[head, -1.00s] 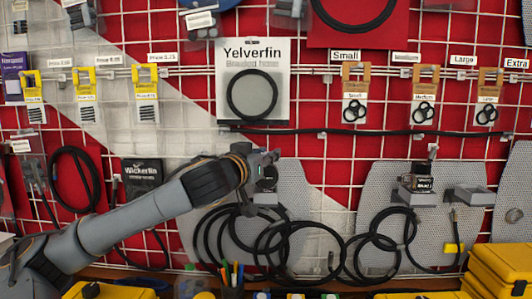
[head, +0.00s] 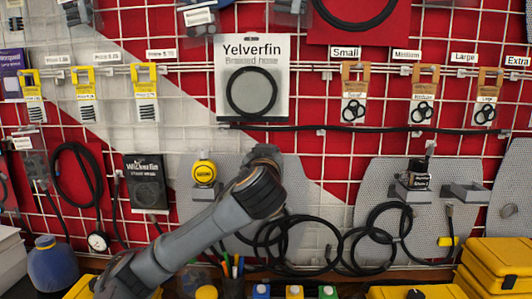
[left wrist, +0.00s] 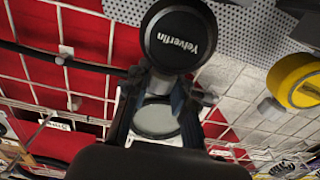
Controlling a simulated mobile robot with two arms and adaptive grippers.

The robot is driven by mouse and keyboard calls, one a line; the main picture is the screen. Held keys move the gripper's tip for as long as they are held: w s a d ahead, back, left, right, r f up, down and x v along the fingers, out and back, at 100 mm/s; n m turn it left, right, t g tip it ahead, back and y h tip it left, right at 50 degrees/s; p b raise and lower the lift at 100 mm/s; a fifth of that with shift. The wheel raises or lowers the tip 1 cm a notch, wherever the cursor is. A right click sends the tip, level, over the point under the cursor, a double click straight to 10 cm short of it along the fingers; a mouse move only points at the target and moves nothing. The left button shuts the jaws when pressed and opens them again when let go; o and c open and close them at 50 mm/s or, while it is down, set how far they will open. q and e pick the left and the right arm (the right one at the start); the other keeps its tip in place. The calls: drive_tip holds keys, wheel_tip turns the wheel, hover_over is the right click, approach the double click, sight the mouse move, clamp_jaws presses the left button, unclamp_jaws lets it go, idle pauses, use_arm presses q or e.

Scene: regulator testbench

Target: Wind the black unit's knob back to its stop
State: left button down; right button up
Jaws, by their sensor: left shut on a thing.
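A round black knob marked "Yelverfin" (left wrist: 180,37) fills the top middle of the left wrist view. My left gripper (left wrist: 162,78) is shut on it, with a finger on either side. In the head view my own wrist hides the fingers and this knob. The body of the unit behind the knob is hidden, and I cannot read the knob's turn angle. A yellow knob (head: 204,172) sits on the panel just left of my wrist; it also shows at the right of the left wrist view (left wrist: 297,80). My right gripper is not in view.
A dark labelled unit (head: 416,182) stands on a bracket to the right. Black hoses (head: 380,230) hang in loops below. A "Yelverfin" hose pack (head: 252,50) hangs above my wrist. A pen cup (head: 232,285) and yellow cases (head: 500,262) line the bottom.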

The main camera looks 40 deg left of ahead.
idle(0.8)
use_arm(q)
drive_tip(key=c, duration=1.1)
unclamp_jaws()
drive_tip(key=v, duration=1.2)
